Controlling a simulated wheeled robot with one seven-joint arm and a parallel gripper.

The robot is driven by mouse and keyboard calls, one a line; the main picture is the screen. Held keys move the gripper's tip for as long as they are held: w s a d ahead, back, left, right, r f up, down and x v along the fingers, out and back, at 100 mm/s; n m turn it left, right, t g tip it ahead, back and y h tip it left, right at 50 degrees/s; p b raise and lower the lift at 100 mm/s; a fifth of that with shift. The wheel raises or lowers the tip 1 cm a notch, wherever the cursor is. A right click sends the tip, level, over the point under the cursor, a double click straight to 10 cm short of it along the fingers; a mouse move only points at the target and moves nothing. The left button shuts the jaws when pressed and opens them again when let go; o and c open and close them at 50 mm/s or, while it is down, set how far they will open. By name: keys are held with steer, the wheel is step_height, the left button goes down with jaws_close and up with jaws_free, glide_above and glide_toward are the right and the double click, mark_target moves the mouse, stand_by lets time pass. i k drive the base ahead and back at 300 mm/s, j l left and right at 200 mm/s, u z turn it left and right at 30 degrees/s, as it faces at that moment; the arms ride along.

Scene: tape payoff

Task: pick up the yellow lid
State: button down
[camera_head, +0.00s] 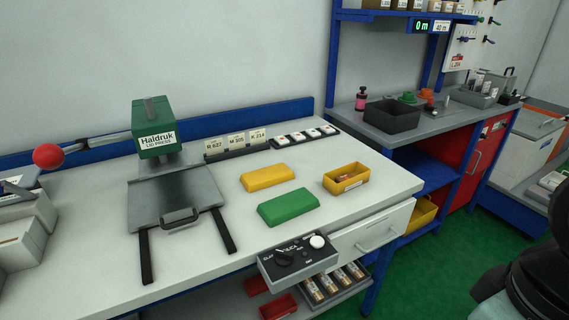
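The yellow lid (267,178) lies flat on the white workbench (90,275), near its middle. A green lid (289,207) of similar shape lies just in front of it, slightly to the right. A small yellow bin (346,178) stands to the right of both, with a label on its front. Nothing covers the yellow lid. My gripper's fingertips do not show; a dark part at the right edge looks like part of my arm.
A green lid press (154,130) with a red-knobbed lever (48,156) stands left of the lids, above a grey plate with a handle. Card holders (236,145) line the back. A control box (297,258) hangs at the front edge. Green floor (425,270) is open at right.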

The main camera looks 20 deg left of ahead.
mark_target(261, 179)
steer(key=i+u, duration=0.15)
steer(key=i, duration=0.55)
steer(key=i+l+u, duration=0.15)
steer(key=i, duration=0.55)
steer(key=u, duration=1.2)
